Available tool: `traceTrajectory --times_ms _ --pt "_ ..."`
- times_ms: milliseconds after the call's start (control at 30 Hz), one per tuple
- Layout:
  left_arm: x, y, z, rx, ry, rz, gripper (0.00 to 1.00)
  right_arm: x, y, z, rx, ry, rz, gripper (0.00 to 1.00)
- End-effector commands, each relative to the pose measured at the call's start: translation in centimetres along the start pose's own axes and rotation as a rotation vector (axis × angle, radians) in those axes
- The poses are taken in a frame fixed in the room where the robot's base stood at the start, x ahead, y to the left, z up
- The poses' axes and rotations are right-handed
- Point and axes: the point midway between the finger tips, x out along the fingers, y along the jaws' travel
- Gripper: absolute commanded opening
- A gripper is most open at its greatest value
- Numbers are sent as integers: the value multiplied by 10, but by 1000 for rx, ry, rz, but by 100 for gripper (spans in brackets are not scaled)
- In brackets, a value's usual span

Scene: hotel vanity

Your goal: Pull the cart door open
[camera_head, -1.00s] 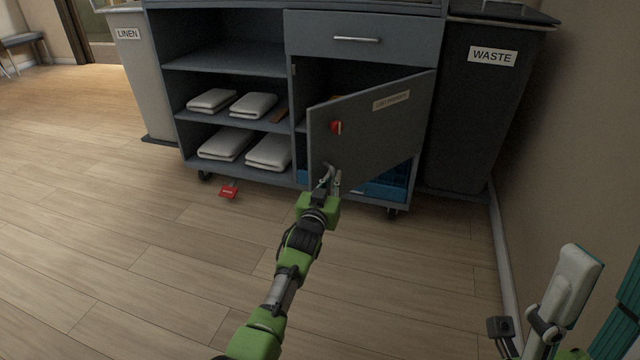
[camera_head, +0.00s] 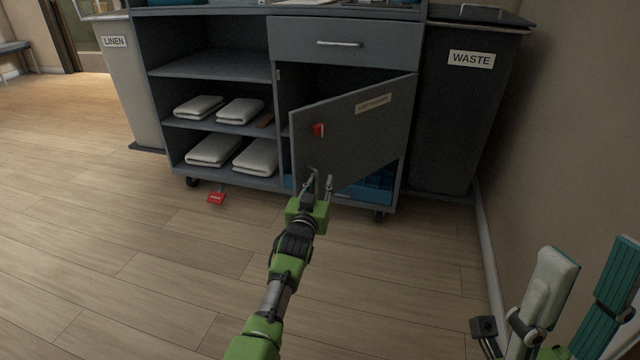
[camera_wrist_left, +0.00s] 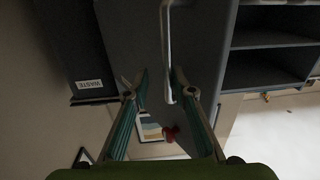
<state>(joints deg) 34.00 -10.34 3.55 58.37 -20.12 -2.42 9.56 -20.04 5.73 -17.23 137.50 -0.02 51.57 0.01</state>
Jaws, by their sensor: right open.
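The grey cart door (camera_head: 355,140) stands partly open, swung out from its right side, with a red latch (camera_head: 319,130) and a label on its face. My left gripper (camera_head: 319,183) is in front of the door's lower left part, its fingers spread. In the left wrist view, the metal door handle (camera_wrist_left: 166,45) shows between the two parted fingers, close to the right one. I cannot tell whether a finger touches it. My right gripper (camera_head: 588,268) is open and empty at the lower right, away from the cart.
The cart's left shelves hold folded white towels (camera_head: 240,111). A drawer (camera_head: 345,42) sits above the door. A waste bin (camera_head: 462,105) stands right, near the wall, and a linen bin (camera_head: 132,90) left. A red pedal (camera_head: 216,198) is low at the cart's front. Floor in front is clear.

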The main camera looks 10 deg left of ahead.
Motion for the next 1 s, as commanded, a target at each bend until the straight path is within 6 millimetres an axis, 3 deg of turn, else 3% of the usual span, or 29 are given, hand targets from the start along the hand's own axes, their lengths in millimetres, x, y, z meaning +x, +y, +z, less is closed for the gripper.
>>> traceTrajectory --times_ms 267,467,1000 --pt "0 1 -1 0 2 1 24 0 1 0 -1 0 1 40" --pt "-13 0 0 2 1 0 24 0 0 0 -1 0 1 40" --pt "-96 0 1 1 0 0 24 0 0 0 -1 0 0 40"
